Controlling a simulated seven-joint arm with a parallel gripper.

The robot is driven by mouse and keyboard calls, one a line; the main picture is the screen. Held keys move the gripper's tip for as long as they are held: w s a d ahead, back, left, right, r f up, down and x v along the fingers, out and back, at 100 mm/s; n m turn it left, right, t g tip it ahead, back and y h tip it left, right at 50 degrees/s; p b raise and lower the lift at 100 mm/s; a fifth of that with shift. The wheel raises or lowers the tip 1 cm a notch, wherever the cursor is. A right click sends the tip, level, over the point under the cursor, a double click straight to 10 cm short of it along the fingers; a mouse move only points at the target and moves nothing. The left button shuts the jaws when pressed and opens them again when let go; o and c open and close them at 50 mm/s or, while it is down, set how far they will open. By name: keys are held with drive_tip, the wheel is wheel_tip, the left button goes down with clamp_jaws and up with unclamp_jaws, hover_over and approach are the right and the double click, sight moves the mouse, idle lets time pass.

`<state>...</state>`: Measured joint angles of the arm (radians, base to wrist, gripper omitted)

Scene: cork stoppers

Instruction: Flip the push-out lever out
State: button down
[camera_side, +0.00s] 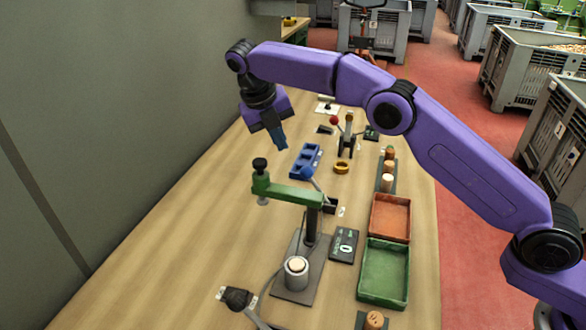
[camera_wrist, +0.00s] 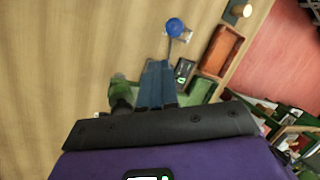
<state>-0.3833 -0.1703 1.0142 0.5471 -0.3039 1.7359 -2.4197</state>
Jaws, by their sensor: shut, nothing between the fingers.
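A lever with a round blue knob (camera_wrist: 175,27) on a thin metal rod shows at the top of the wrist view. In the side view its knob (camera_side: 308,172) is beside the green arm (camera_side: 290,193) of a post-mounted device. I take this as the push-out lever; no label confirms it. The device's base holds a pale cylinder (camera_side: 296,279) with a cork in it. My gripper (camera_side: 282,146) hangs above the table, beyond the device and apart from the lever. Its blue fingers (camera_wrist: 157,66) are shut and empty, pointing toward the knob in the wrist view.
A blue block with holes (camera_side: 302,151) lies near the lever. A red tray (camera_side: 409,217) and a green tray (camera_side: 407,272) stand to the right. A black knob (camera_side: 260,164) tops the green arm's left end. The table's left side is clear, bounded by a grey wall.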

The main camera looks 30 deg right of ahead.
drive_tip(key=shift+w+d+f+n, duration=0.2)
drive_tip(key=shift+w+f+n, duration=0.1)
drive_tip(key=shift+f+n, duration=0.1)
drive_tip(key=x, duration=1)
idle(0.4)
drive_tip(key=shift+s+d+r, duration=0.1)
drive_tip(key=shift+d+r, duration=0.05)
drive_tip(key=shift+r, duration=0.05)
drive_tip(key=shift+s+d+r, duration=0.1)
drive_tip(key=shift+r, duration=0.05)
idle(0.4)
